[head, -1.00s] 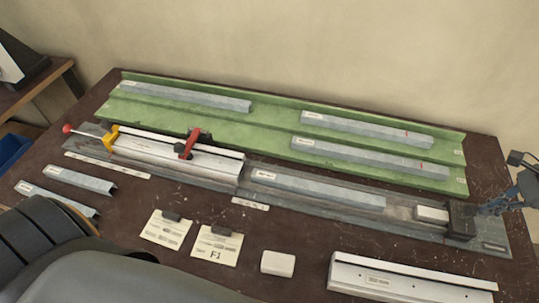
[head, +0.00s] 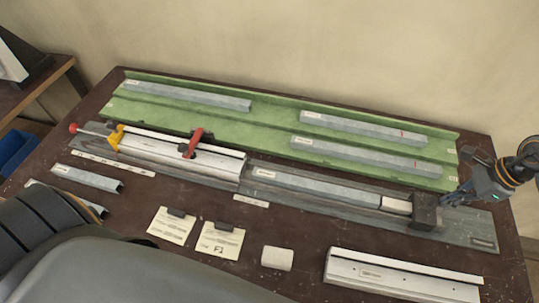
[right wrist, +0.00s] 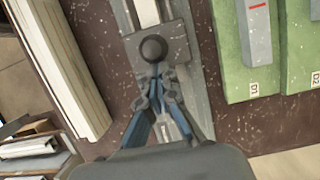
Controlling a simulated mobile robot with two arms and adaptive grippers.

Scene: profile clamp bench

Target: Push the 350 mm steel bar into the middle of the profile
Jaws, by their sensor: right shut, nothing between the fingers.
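The steel bar (head: 320,187) lies on the grey bed, in line with the silver profile (head: 190,160). Its left end is at or close to the profile's right end; I cannot tell whether it has entered. Its label is unreadable. A dark pusher block (head: 426,211) with a white nose piece (head: 396,204) stands behind the bar; the nose appears to touch the bar's right end. My right gripper (head: 447,198) is shut and empty, its fingertips at the pusher's outer side. In the right wrist view the fingertips (right wrist: 160,77) are at the pusher's round black knob (right wrist: 153,47). My left gripper is out of view.
A red clamp (head: 193,143) and a yellow holder (head: 116,137) sit at the profile. A green rack (head: 240,125) behind holds several bars. In front are cards (head: 220,242), a white block (head: 277,258), a white profile (head: 400,278) and two short pieces at left.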

